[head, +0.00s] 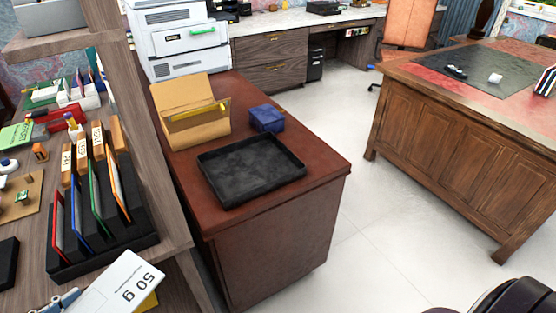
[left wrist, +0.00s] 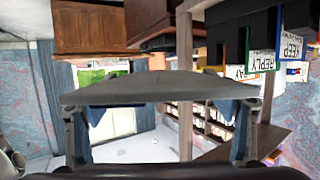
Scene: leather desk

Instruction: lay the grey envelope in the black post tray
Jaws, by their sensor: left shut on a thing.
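The black post tray (head: 247,186) lies flat and empty on the red-brown desk top. My left gripper (head: 62,301) is at the bottom left edge of the head view, shut on a pale flat piece marked "50 g" (head: 128,283), which I take to be the grey envelope. In the left wrist view, the envelope (left wrist: 160,88) shows as a grey flat slab spanning the two fingers. It is held tilted, left of and nearer than the tray, apart from it. My right gripper is not in view.
An open tan folder box (head: 188,98) and a blue box (head: 266,119) stand behind the tray. Open floor (head: 340,140) lies right of the desk.

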